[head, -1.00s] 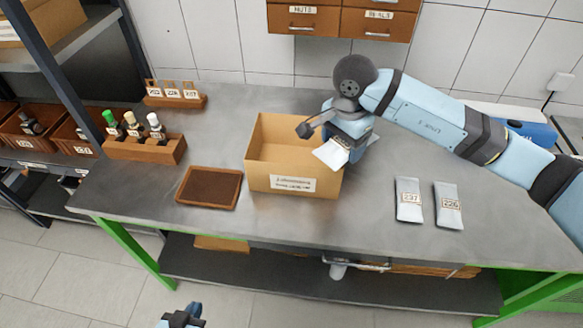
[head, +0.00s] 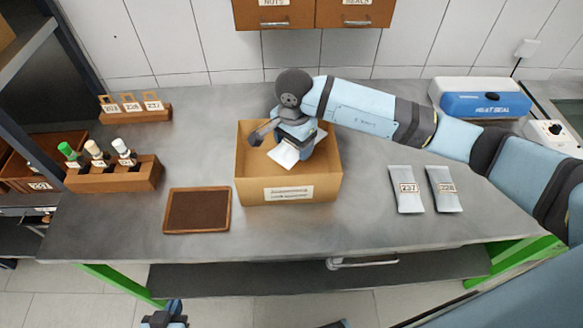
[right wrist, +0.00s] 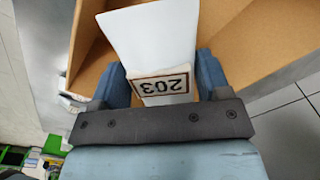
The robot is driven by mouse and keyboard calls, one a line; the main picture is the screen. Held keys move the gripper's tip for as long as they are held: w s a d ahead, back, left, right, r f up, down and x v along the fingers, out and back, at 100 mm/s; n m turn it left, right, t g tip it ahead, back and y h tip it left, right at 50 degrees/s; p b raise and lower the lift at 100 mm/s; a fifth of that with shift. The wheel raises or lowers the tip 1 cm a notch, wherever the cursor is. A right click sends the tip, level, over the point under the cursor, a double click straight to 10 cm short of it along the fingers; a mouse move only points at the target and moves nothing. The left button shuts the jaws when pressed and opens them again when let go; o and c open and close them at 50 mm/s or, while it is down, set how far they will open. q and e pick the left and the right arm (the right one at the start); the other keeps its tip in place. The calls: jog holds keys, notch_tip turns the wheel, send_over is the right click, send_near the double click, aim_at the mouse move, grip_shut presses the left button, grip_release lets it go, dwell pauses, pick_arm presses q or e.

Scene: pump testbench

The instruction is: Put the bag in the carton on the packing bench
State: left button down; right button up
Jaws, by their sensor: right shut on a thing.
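The open carton (head: 255,192) stands on the packing bench (head: 350,225), with a printed label on its front. My right gripper (head: 296,142) reaches in from the right over the carton's opening, pointing down. It is shut on a white bag (head: 284,156) with its lower part within the carton's walls. In the right wrist view the bag (right wrist: 155,45) sits between the two blue fingers (right wrist: 163,85), its label 203 upside down. The carton's inside (right wrist: 245,35) shows around it. Whether the bag touches the carton floor is unclear. My left gripper (head: 168,318) is low at the bottom edge, away from the bench.
Two bags, labelled 237 (head: 406,190) and 226 (head: 443,190), lie right of the carton. A brown tray (head: 197,210) lies to its left. A bottle rack (head: 115,178) and a tag rack (head: 135,112) stand further left. A blue heat sealer (head: 485,104) is at the back right.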

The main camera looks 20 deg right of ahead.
send_over(293, 172)
jog(key=s, duration=0.2)
jog(key=f, duration=0.7)
jog(key=shift+w+a+f+p, duration=0.15)
jog(key=shift+a+p, duration=0.15)
jog(key=shift+p, duration=0.1)
notch_tip(293, 172, down, 4)
jog(key=shift+f, duration=0.15)
pick_arm(q)
jog(key=shift+w+a+r, duration=0.1)
jog(key=shift+w+r, duration=0.05)
jog(key=shift+r, duration=0.4)
jog(key=shift+w+a+r, duration=0.1)
jog(key=shift+w+r, duration=0.05)
jog(key=shift+r, duration=0.35)
jog(key=shift+f, duration=0.1)
pick_arm(e)
jog(key=shift+f, duration=0.1)
jog(key=o, duration=1)
pick_arm(q)
jog(key=shift+f, duration=0.2)
